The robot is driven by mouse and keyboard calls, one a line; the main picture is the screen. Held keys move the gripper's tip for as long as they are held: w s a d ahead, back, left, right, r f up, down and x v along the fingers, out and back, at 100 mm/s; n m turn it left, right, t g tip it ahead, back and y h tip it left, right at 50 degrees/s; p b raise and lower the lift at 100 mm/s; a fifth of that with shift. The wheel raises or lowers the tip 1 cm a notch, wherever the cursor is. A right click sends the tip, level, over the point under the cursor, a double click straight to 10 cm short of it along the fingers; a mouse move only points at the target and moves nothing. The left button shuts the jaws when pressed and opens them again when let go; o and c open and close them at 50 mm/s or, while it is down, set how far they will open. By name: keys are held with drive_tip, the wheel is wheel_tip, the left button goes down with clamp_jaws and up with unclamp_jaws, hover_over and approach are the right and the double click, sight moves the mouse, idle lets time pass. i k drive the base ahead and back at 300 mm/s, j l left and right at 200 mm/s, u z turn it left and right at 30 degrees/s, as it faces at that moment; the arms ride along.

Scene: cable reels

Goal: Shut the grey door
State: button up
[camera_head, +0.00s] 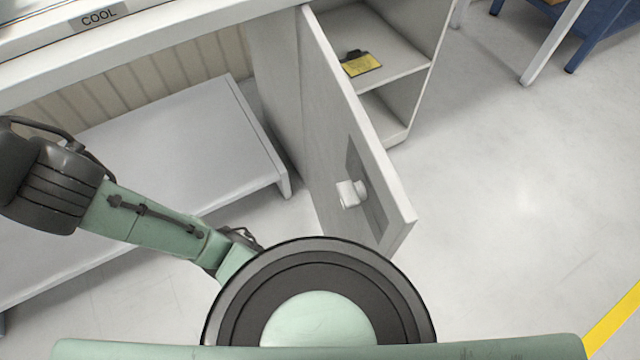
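The grey door (322,130) stands wide open, swung out from its cabinet (428,82) toward me. A white knob (351,193) sits on the door's left face near its free end, with a darker grey panel (372,185) beside it. My arm enters at the left and reaches down to the lower middle, left of the door. My gripper is not visible; the end of the arm is hidden behind my round body part at the bottom.
A yellow-labelled item (360,64) lies on the cabinet's shelf. A low grey bench (180,135) stands left of the door, under a counter (150,35) with a "COOL" label. A blue-legged table (590,40) is at top right. The floor right of the door is clear.

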sight(341, 143)
drive_tip(key=k+j+z, duration=0.3)
drive_tip(key=k+j, duration=0.55)
drive_tip(key=j, duration=0.15)
